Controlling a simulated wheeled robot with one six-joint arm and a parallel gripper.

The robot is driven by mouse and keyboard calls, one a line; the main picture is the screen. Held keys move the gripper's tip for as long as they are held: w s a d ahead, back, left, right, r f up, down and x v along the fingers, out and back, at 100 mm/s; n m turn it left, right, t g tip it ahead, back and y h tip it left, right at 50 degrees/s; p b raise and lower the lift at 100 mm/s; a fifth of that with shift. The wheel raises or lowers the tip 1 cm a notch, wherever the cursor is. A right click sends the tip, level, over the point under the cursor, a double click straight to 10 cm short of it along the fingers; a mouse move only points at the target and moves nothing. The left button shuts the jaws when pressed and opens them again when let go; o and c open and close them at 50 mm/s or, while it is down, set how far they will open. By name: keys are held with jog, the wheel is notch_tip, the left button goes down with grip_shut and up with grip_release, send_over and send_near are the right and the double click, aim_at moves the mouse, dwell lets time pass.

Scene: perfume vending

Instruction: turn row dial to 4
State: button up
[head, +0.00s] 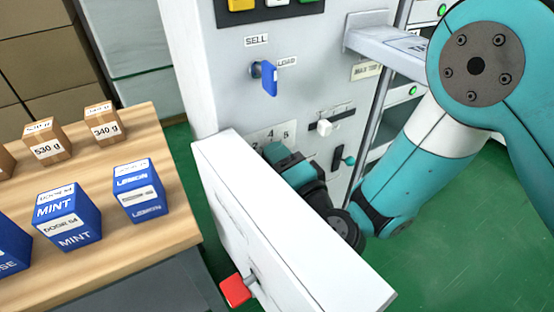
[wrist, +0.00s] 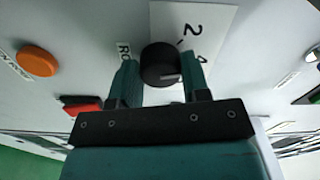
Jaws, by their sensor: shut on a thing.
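The row dial is a round black knob (wrist: 160,62) on the light panel in the wrist view. A pale mark shows on its face, pointing toward the right finger. A white number plate (wrist: 193,22) lies behind it, with a 2 readable and another figure partly covered. A label starting "RO" (wrist: 124,50) is beside it. My gripper (wrist: 161,72) has one finger on each side of the knob and is shut on it. In the head view my gripper (head: 283,160) is at the panel below the number plate (head: 272,135), and the dial is hidden there.
A white door (head: 285,225) with a red handle (head: 235,290) stands open in front of my gripper. A blue handle (head: 268,78), a white slider (head: 324,127) and a teal-knobbed lever (head: 347,160) stick out nearby. An orange button (wrist: 37,60) is left of the dial.

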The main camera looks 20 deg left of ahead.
jog(key=shift+d+m, duration=0.1)
jog(key=shift+m, duration=1)
jog(key=o, duration=0.9)
